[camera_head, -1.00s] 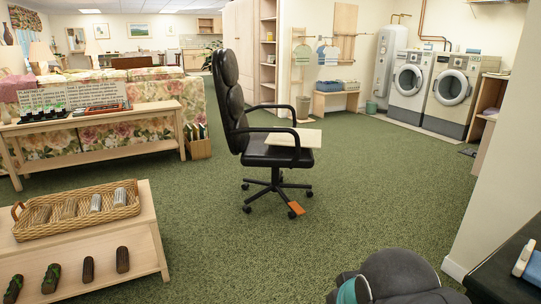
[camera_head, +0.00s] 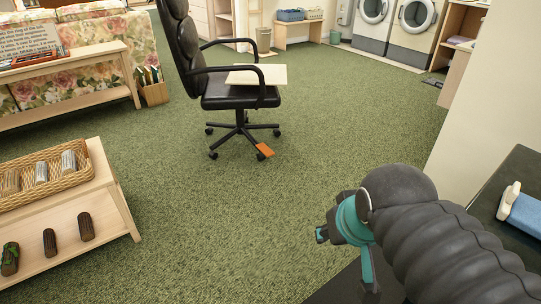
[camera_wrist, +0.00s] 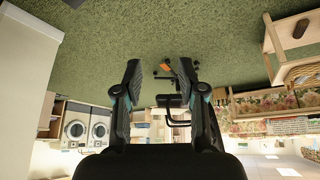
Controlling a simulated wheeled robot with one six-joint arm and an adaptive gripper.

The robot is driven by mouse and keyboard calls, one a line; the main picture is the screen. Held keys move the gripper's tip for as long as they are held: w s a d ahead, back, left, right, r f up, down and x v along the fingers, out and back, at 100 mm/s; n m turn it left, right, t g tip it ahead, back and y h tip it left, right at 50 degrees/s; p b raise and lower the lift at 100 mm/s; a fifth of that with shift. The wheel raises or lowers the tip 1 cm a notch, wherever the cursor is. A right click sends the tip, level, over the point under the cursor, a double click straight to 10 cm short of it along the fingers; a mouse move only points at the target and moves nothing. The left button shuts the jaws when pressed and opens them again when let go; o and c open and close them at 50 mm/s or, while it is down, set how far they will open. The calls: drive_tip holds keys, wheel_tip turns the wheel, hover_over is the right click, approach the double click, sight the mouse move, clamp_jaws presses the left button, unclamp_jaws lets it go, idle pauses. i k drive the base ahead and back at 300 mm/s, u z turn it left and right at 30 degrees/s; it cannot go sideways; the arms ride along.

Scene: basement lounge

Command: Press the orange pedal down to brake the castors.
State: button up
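The orange pedal (camera_head: 265,150) is a small flat plate low at the front of the base of a black office chair (camera_head: 240,92). The chair stands upright on castors on the green carpet, with a pale board (camera_head: 257,75) on its seat. In the wrist view, which is upside down, the orange pedal (camera_wrist: 165,68) shows between the fingers, well beyond them. My gripper (camera_wrist: 158,68) is open and empty, its two fingers apart.
A low wooden shelf with a wicker basket (camera_head: 88,172) stands at left. A dark counter (camera_head: 508,196) with a blue and white object (camera_head: 522,212) is at right beside a pale wall (camera_head: 487,110). The carpet (camera_head: 330,150) toward the chair is clear.

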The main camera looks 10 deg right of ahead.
sight(263, 148)
drive_tip(key=u, duration=0.55)
drive_tip(key=k, duration=0.6)
drive_tip(key=z, duration=0.15)
drive_tip(key=i, duration=1.15)
drive_tip(key=z, duration=0.85)
drive_tip(key=i, duration=1.95)
drive_tip(key=u, duration=0.3)
